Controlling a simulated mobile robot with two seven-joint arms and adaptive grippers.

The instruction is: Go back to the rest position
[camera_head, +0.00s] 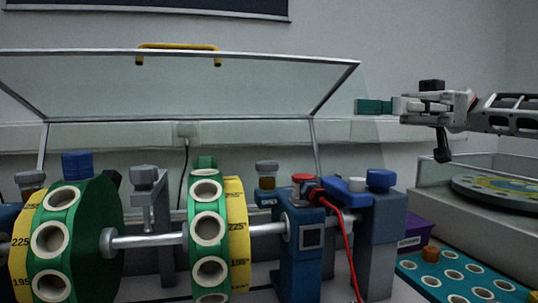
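My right gripper (375,106) comes in from the right and points left, level, in the air near the right end of the raised clear cover. Its grey fingers end in a teal block-like tip. I cannot tell whether this tip is its own finger pads or a held piece, nor how far the fingers are apart. It touches nothing else in view. My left gripper is not in view.
A shaft (150,240) carries green and yellow discs (208,227) with round holes, between blue supports (301,262). A clear cover (150,88) with a yellow handle (178,47) stands open behind. A teal tray (455,275) and a grey box (485,205) are at right.

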